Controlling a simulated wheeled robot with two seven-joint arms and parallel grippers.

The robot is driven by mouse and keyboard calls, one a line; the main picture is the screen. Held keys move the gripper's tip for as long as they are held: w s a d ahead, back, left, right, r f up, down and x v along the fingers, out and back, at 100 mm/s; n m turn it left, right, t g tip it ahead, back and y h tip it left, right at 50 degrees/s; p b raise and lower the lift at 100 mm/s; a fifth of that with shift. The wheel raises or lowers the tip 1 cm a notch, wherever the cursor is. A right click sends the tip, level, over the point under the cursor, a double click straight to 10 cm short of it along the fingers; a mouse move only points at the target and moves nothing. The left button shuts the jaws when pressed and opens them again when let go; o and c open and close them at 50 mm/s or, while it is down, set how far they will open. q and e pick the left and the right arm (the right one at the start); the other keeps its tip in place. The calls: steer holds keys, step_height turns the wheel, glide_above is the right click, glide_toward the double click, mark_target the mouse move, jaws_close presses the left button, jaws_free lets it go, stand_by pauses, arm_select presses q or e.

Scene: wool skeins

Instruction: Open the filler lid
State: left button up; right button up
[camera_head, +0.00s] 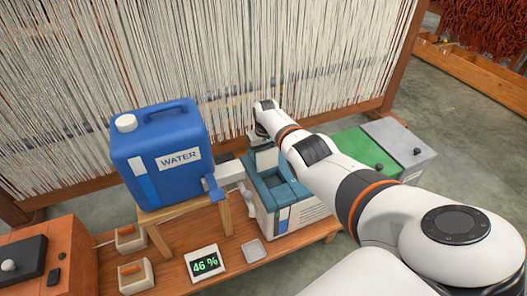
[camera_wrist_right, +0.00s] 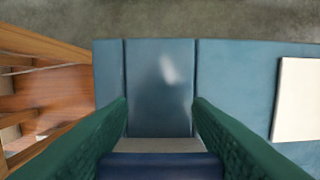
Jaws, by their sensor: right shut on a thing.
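The machine with the filler (camera_head: 299,222) has a teal top and a pale body; it stands on the low wooden table. In the head view a panel that looks like the filler lid (camera_head: 266,159) stands raised at the back of a dark recess in the top. My right gripper (camera_wrist_right: 160,130) reaches over the machine from behind; in the head view its fingers are mostly hidden by my arm. In the right wrist view its green fingers are on either side of a dark blue bar (camera_wrist_right: 160,167), apparently the lid's edge, above the teal top. My left gripper is not in view.
A blue water container (camera_head: 158,150) stands on a wooden stool left of the machine. A display reading 46 % (camera_head: 205,264) and a small tray (camera_head: 254,251) lie in front. A green and grey box (camera_head: 370,150) stands to the right. Loom threads (camera_head: 200,50) hang behind.

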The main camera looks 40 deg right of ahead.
steer(key=shift+s+a+f, duration=0.1)
steer(key=shift+s+f, duration=0.1)
steer(key=shift+f, duration=0.1)
